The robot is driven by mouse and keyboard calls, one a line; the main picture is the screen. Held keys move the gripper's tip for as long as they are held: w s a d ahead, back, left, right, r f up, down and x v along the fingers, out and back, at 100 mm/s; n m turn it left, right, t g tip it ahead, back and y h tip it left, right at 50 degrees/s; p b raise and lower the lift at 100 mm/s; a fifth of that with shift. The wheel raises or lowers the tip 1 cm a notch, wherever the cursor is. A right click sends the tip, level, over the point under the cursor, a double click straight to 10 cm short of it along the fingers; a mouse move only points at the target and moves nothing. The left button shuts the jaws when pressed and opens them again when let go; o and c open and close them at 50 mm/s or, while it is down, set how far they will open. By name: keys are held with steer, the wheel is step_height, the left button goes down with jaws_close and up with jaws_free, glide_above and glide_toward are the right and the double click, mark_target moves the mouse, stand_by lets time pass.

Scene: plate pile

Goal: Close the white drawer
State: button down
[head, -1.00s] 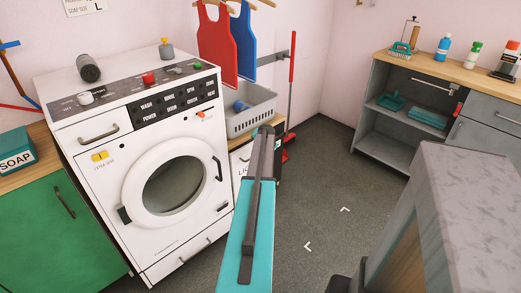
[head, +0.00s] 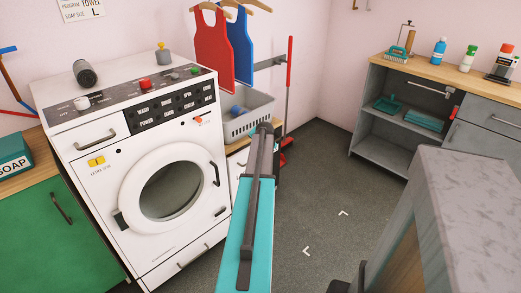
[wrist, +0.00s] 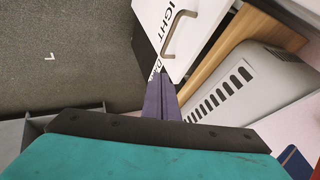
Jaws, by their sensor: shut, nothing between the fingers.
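A white front lettered "LIGHT" with a grey bar handle shows in the wrist view, so I take it as the white drawer (wrist: 178,32). In the head view only a sliver of this white drawer (head: 236,168) shows left of my arm, below the grey basket.
The white washing machine (head: 165,190) stands left of my arm. The grey basket (head: 250,115) sits on the wooden top above the drawer. A red-handled broom (head: 290,90) leans behind at the right. Open floor (head: 315,195) lies to the right, before a grey cabinet (head: 382,150).

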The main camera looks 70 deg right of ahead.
steer(key=c, duration=1.8)
jaws_free()
steer(key=shift+c, duration=0.2)
step_height(320, 180, up, 8)
steer(key=d+n+t+h+b, duration=0.1)
steer(key=d+n+h+b, duration=0.3)
steer(key=n+h, duration=0.9)
steer(key=a+f+n+b, duration=0.3)
steer(key=a+f+b, duration=0.1)
steer(key=f+b, duration=0.3)
steer(key=w+a+f+n+t+b, duration=0.1)
steer(key=a+f+n+b, duration=0.3)
steer(key=f+b, duration=0.3)
steer(key=w+a+f+n+y+b, duration=0.1)
steer(key=a+f+n+b, duration=0.3)
steer(key=f+b, duration=0.3)
steer(key=shift+w+a+f+t+b, duration=0.25)
steer(key=shift+a+f+t+b, duration=0.15)
steer(key=shift+a+f, duration=0.5)
